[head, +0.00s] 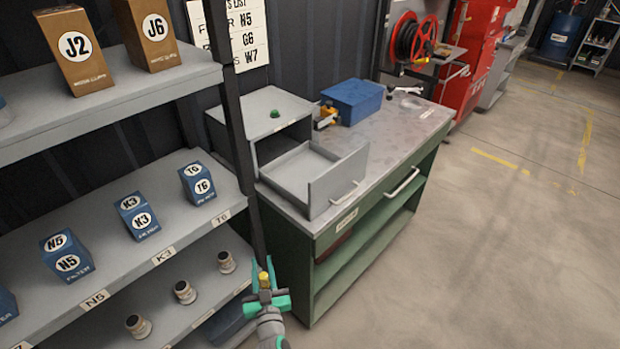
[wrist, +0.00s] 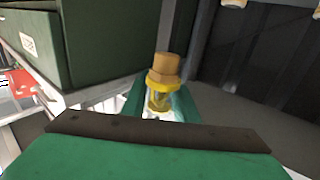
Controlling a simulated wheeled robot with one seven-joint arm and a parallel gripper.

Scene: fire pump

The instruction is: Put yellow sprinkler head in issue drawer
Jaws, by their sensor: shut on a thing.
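My gripper (head: 267,294) is low at the middle of the head view, just right of the shelf's post and in front of the green workbench. Its green fingers are shut on a small yellow sprinkler head (head: 265,280). In the wrist view the sprinkler head (wrist: 160,85) sits between the fingers, with its brownish-yellow top standing out. The grey drawer (head: 338,186) is pulled open from a grey cabinet (head: 262,115) on the workbench. The part of its inside that shows looks empty. My gripper is below and left of the drawer, apart from it.
A grey shelf (head: 150,260) with blue boxes and several small fittings stands close on the left. The floor (head: 500,240) at the right is clear.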

